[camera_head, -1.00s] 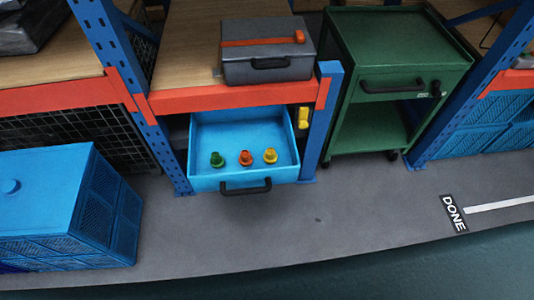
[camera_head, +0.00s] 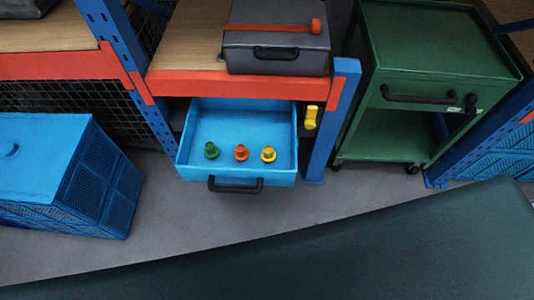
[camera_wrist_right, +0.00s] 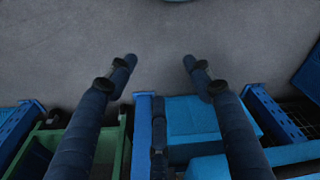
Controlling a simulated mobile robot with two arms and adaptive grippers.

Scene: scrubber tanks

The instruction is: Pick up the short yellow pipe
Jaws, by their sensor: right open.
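A short yellow pipe (camera_head: 268,154) stands in the open blue drawer (camera_head: 237,177), at the right of a row of small pipes. An orange-red pipe (camera_head: 241,153) is in the middle and a green pipe (camera_head: 212,150) is at the left. My right gripper (camera_wrist_right: 158,68) is open and empty in the right wrist view, over bare grey floor. Blue and green furniture lies below and behind its fingers there. The pipes cannot be made out in that view. Neither gripper shows in the head view.
A yellow object (camera_head: 311,117) is by the blue post right of the drawer. A grey toolbox (camera_head: 275,58) stands on the shelf above. A green cart (camera_head: 440,75) is at the right, and a blue crate (camera_head: 50,165) at the left. Floor in front of the drawer is clear.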

